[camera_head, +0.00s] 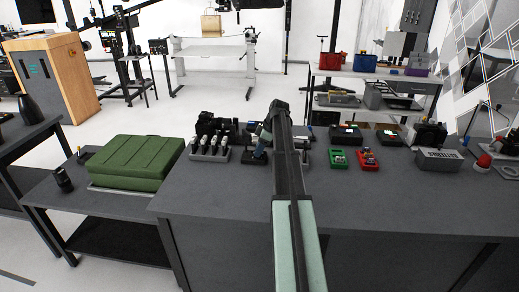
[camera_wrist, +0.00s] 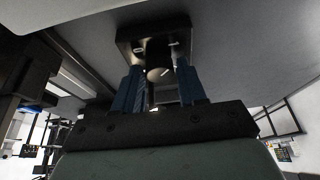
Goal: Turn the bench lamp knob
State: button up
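A dark round knob (camera_wrist: 158,58) with a small light mark sits on a dark square plate (camera_wrist: 126,36) in the wrist view. My gripper (camera_wrist: 160,80) is open, its two blue fingers on either side of the knob; I cannot tell whether they touch it. In the head view my gripper (camera_head: 262,138) points down at the small dark unit (camera_head: 256,158) on the bench. The knob itself is hidden or too small to tell there. No lamp can be clearly told.
The grey bench (camera_head: 390,210) is clear at the front. A row of grey-topped levers (camera_head: 209,147) stands left of my gripper. Green (camera_head: 338,158) and red (camera_head: 369,160) boxes and a grey block (camera_head: 439,160) stand to the right. A green case (camera_head: 137,160) lies on the lower left table.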

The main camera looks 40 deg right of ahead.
jog(key=c, duration=0.7)
jog(key=m, duration=0.1)
jog(key=m+h, duration=0.1)
jog(key=shift+s+a+m+t, duration=0.15)
jog(key=shift+m+t, duration=0.15)
jog(key=shift+m, duration=0.1)
jog(key=m, duration=0.2)
jog(key=m+h, duration=0.1)
jog(key=m, duration=0.1)
jog(key=shift+a+m+t+h, duration=0.15)
jog(key=shift+m+t+h, duration=0.15)
jog(key=m+h, duration=0.1)
jog(key=m, duration=0.2)
jog(key=shift+a+m, duration=0.1)
jog(key=shift+m, duration=0.2)
jog(key=shift+a+m+h, duration=0.1)
jog(key=shift+m+h, duration=0.7)
jog(key=shift+m, duration=1)
